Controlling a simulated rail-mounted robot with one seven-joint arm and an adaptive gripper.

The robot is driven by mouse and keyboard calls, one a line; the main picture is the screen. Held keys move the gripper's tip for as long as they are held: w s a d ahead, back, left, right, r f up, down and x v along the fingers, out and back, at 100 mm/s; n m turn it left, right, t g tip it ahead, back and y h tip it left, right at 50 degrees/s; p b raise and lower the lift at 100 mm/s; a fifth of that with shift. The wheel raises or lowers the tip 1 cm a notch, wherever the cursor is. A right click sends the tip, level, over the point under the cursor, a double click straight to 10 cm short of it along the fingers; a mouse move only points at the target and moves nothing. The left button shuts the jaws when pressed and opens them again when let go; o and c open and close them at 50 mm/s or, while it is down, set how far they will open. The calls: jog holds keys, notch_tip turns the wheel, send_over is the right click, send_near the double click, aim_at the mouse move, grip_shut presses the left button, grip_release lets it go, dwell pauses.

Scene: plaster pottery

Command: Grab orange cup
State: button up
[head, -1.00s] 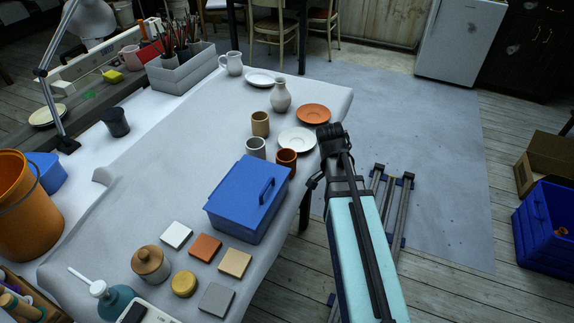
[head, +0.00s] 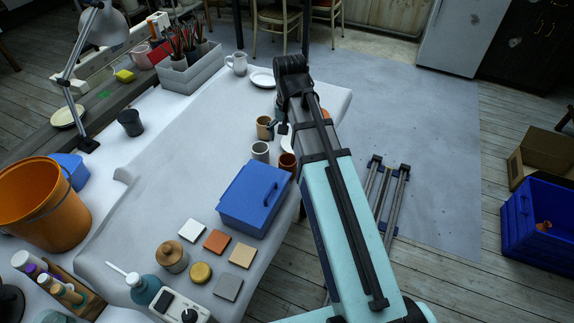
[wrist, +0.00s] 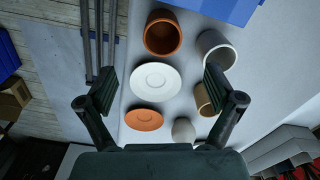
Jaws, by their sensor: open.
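The orange cup (head: 287,161) stands on the table beside the blue box, partly covered by my arm in the head view. In the wrist view the orange cup (wrist: 162,33) is at the top middle, its open mouth showing. My gripper (wrist: 160,88) is open and empty, pointing down over the table. Its two fingers are spread on either side of a white saucer (wrist: 155,82), and the orange cup lies beyond the fingertips toward the top of the view. In the head view my arm hides most of the gripper.
A grey-white cup (wrist: 216,50) stands right beside the orange cup, with a tan cup (wrist: 205,100) below it. An orange saucer (wrist: 144,120) and a pale vase (wrist: 183,131) are near the gripper's base. A lidded blue box (head: 254,198) stands close by the cups.

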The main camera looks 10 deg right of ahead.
aim_at(289, 160)
notch_tip(289, 160, down, 9)
jog(key=shift+r+p, duration=0.1)
jog(key=shift+p, duration=0.45)
jog(key=shift+w+a+f+p, duration=0.15)
jog(key=shift+f+p, duration=0.55)
jog(key=shift+f, duration=2.05)
jog(key=shift+c, duration=0.3)
jog(key=c, duration=1.3)
